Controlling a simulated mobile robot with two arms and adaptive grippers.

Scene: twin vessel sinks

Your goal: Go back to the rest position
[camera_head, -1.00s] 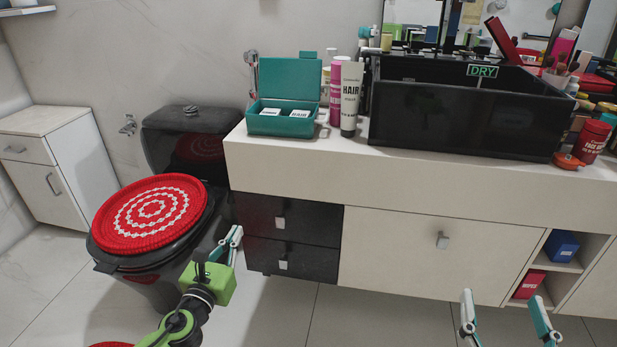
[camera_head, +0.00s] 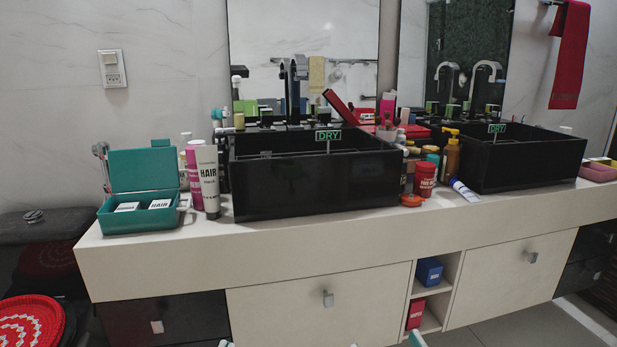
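Only the tips of my grippers show at the bottom edge of the head view. My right gripper (camera_head: 384,343) shows two fingertips set well apart, with nothing visible between them. My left gripper (camera_head: 224,344) shows only a small bit of a fingertip, so its opening is hidden. Both are in front of the white vanity (camera_head: 300,258), below its counter edge.
Two black vessel sinks (camera_head: 310,186) (camera_head: 520,165) stand on the counter. An open teal box (camera_head: 140,217), a HAIR tube (camera_head: 208,182) and several bottles stand beside them. A red-covered toilet lid (camera_head: 30,322) is at lower left. Open shelves (camera_head: 447,275) are below the counter.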

